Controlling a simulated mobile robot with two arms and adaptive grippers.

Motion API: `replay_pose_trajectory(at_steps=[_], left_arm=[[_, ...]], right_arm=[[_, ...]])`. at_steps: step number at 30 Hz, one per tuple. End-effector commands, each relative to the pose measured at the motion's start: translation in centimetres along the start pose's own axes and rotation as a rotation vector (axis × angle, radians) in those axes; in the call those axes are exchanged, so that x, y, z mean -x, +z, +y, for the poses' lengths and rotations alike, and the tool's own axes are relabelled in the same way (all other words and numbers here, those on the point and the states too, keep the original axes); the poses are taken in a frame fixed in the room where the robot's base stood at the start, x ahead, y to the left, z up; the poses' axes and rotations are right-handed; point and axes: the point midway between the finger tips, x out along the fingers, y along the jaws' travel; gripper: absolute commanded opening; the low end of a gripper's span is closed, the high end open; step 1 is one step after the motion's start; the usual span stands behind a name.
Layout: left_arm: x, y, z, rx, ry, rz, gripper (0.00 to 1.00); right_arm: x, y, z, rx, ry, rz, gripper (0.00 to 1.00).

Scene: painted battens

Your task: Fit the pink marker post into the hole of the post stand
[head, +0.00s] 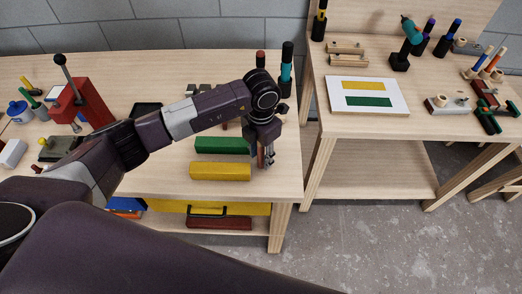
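My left gripper (266,158) points down at the right end of the near workbench, just right of the green batten (222,145) and the yellow batten (220,171). A thin reddish-pink sliver shows at its fingers; I cannot tell whether it is the pink marker post or whether the fingers are shut on it. No post stand can be clearly made out; the gripper and arm hide part of the bench. My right gripper is not in view.
A red lever press (82,105) stands at the bench's left. Dark bottles stand behind my gripper. The right table holds a white board (367,97) with yellow and green strips, a teal-and-black drill (406,43) and several small wooden fixtures. A floor gap separates the tables.

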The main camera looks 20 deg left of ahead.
Motion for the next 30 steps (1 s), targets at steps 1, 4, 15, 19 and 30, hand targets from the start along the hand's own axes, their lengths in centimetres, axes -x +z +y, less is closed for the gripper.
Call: replay_pose_trajectory(at_steps=[1, 4, 15, 19, 30], left_arm=[[0.0, 0.0, 0.0, 0.000, 0.000, 0.000, 0.29], [0.0, 0.0, 0.0, 0.000, 0.000, 0.000, 0.18], [0.1, 0.0, 0.0, 0.000, 0.000, -0.001, 0.00], [0.3, 0.1, 0.0, 0.001, 0.000, -0.002, 0.00], [5.5, 0.2, 0.1, -0.001, 0.003, -0.008, 0.00]], right_arm=[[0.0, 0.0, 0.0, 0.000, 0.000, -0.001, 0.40], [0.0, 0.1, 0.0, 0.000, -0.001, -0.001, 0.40], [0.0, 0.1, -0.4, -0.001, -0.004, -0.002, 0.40], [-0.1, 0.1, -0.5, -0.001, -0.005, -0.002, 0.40], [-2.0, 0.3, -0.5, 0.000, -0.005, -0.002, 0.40]])
